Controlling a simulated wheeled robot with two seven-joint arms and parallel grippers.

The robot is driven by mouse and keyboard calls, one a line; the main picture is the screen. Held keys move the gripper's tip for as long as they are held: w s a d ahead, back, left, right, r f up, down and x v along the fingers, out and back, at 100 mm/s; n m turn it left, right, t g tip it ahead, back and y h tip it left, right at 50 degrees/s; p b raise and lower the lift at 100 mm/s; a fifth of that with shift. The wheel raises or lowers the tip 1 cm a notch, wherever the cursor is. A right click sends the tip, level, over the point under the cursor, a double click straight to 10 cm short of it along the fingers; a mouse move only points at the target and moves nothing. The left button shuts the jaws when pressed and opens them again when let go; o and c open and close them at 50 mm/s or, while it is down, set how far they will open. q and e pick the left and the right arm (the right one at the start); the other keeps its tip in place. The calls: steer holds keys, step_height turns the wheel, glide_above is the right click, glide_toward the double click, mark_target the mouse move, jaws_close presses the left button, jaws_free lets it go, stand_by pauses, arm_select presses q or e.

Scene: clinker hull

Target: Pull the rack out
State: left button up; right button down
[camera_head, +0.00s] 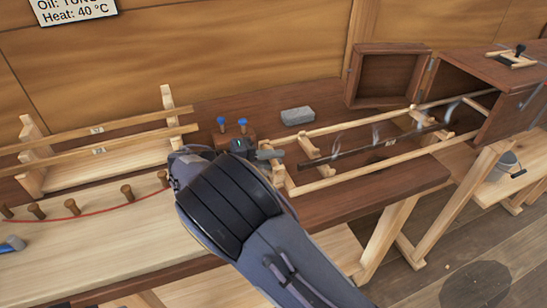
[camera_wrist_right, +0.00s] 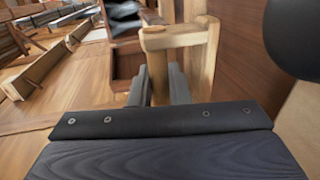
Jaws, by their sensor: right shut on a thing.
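The rack (camera_head: 330,181) is a pale wooden frame with two long rails and cross pieces. It lies over the dark bench top and runs right into the open end of a brown box (camera_head: 462,92). A thin dark strip (camera_head: 365,149) rests along it, with wisps of steam above. My right gripper (camera_head: 268,155) is at the rack's near left end. In the right wrist view my fingers (camera_wrist_right: 162,84) are shut on its pale wooden end piece (camera_wrist_right: 172,38), partly hiding it. My left gripper is not in view.
The box's door (camera_head: 385,78) stands open. A grey block (camera_head: 297,116) and blue-topped pegs (camera_head: 221,124) sit behind my gripper. A wooden frame with long battens (camera_head: 100,135) and a row of pegs (camera_head: 73,207) stand left.

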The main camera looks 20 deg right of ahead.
steer(key=c, duration=1.7)
jaws_free()
steer(key=shift+v, duration=3.95)
